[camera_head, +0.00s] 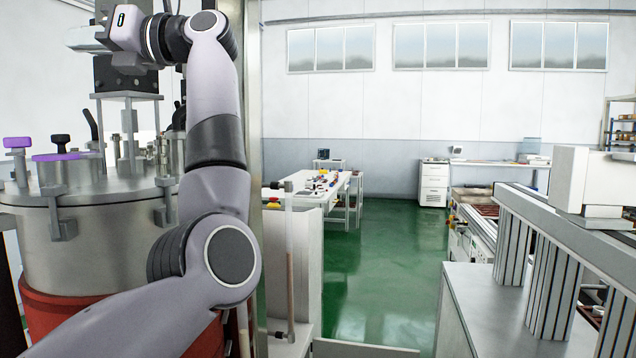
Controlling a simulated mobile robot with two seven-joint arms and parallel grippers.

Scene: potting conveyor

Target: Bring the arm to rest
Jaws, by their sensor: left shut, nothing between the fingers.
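My left arm comes in from the lower left, bends at a large joint and rises to the top left of the head view. My left gripper (86,38) is at its end, high up and pointing left, in front of the upper part of a steel tank (110,215). It is shut and holds nothing. The fingertips are small and hard to make out against the pale wall. My right gripper is not in view.
The tank with clamps, purple-topped knobs and a red base stands close behind my left arm. A steel post rises just right of the arm. A white table (325,190) with small items stands farther back. The green floor (385,255) is clear. A conveyor-like bench (490,225) runs along the right.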

